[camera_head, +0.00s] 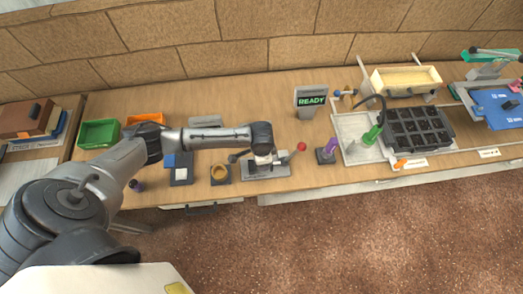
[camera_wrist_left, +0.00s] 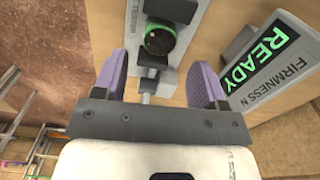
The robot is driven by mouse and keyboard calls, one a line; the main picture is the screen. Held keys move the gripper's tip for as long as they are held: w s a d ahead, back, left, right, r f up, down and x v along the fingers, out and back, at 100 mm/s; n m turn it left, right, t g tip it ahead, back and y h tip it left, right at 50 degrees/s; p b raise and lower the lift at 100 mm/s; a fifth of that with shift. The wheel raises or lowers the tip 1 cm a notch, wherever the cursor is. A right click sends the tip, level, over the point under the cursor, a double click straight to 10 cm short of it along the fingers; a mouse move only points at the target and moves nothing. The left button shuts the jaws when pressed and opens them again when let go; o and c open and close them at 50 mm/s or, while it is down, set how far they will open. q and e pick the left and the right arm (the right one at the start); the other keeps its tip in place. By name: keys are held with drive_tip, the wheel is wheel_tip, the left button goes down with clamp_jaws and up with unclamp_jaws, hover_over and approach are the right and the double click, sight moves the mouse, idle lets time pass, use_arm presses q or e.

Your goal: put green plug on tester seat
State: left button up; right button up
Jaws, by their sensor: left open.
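The green plug (camera_wrist_left: 160,40) shows in the left wrist view as a dark round end with a green ring. It sits between dark blocks on the grey tester (camera_wrist_left: 150,75); I cannot tell how fully it is seated. In the head view the tester (camera_head: 268,172) stands on the bench near its front edge, with the plug hidden by my arm. My left gripper (camera_wrist_left: 158,80) has purple fingers, spread open and empty, with the plug just beyond and between their tips. In the head view it is over the tester (camera_head: 262,158). My right gripper is not in view.
A READY display (camera_head: 311,100) stands behind the tester. A red-knobbed lever (camera_head: 302,146) is on the tester's right. A yellow ring holder (camera_head: 220,173) is to its left. A purple tool (camera_head: 329,149), a green tool (camera_head: 372,134) and a black multi-cell tray (camera_head: 418,128) are further right.

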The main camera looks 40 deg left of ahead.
use_arm(q)
drive_tip(key=shift+r, duration=2.8)
drive_tip(key=s+d+t+h, duration=0.2)
drive_tip(key=s+d, duration=0.9)
drive_tip(key=s+a+r+n+t+y, duration=0.1)
drive_tip(key=s+a+r+n, duration=0.2)
drive_tip(key=s+a, duration=0.3)
drive_tip(key=s+n, duration=0.1)
drive_tip(key=s, duration=0.3)
drive_tip(key=shift+n+t+y, duration=0.3)
drive_tip(key=shift+n+y, duration=0.1)
drive_tip(key=shift+w+r, duration=0.1)
